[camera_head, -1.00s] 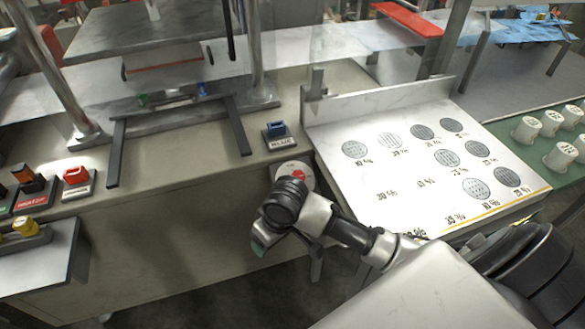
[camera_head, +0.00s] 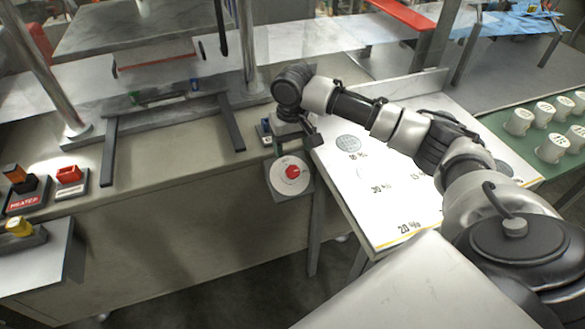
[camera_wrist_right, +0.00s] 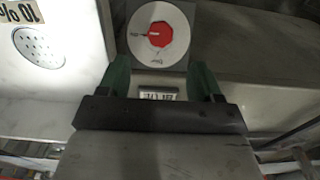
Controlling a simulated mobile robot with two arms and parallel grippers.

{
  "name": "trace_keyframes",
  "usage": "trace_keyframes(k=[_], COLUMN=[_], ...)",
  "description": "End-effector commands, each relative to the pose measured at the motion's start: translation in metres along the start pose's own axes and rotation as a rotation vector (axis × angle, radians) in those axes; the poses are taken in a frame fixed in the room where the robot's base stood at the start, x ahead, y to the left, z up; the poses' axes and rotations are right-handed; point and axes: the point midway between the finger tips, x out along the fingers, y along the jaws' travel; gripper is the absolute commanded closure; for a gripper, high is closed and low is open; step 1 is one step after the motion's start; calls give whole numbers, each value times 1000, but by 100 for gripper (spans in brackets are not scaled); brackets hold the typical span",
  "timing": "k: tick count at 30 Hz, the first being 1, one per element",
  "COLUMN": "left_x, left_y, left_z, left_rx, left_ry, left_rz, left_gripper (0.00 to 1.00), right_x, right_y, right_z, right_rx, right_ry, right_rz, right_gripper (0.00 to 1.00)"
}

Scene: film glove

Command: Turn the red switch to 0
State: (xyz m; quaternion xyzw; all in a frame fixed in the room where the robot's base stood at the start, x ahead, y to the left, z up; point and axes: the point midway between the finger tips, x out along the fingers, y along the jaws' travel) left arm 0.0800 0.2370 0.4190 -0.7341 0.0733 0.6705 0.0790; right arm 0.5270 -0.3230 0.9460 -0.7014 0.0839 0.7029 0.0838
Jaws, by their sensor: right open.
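The red switch (camera_head: 292,172) is a round red knob on a white dial plate, on the front of the bench below the blue switch. In the right wrist view the red knob (camera_wrist_right: 160,34) sits at the centre of the dial, straight beyond the fingers. Small marks ring it, but I cannot read them. My right gripper (camera_head: 291,143) hangs just above the dial in the head view. In the wrist view its two green fingers (camera_wrist_right: 160,76) are spread and empty, apart from the knob. My left gripper is not in view.
The blue switch (camera_head: 264,132) is partly hidden behind my right gripper. A slanted white board (camera_head: 385,212) with round perforated patches lies right. Other switches include a red one (camera_head: 70,174) at left. Metal press legs (camera_head: 232,125) stand nearby on the bench.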

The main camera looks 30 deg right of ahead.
Motion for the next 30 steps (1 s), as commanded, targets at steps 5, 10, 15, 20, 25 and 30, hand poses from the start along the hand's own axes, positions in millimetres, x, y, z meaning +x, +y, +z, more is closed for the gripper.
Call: trace_keyframes(k=[5,10,15,20,25,30], left_x=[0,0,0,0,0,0], left_y=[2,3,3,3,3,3], left_z=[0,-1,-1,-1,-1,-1], left_rx=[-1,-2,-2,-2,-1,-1], left_ry=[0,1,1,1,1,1], left_rz=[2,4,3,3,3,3], left_gripper=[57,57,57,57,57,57], right_x=[36,65,81,86,86,85], right_y=[0,0,0,0,0,0], right_z=[1,0,0,0,0,0], right_rx=[-1,-1,-2,-3,-3,-3], right_ry=[-2,-1,1,2,2,2], right_rz=[2,2,1,1,1,1], right_gripper=[35,35,35,35,35,58])
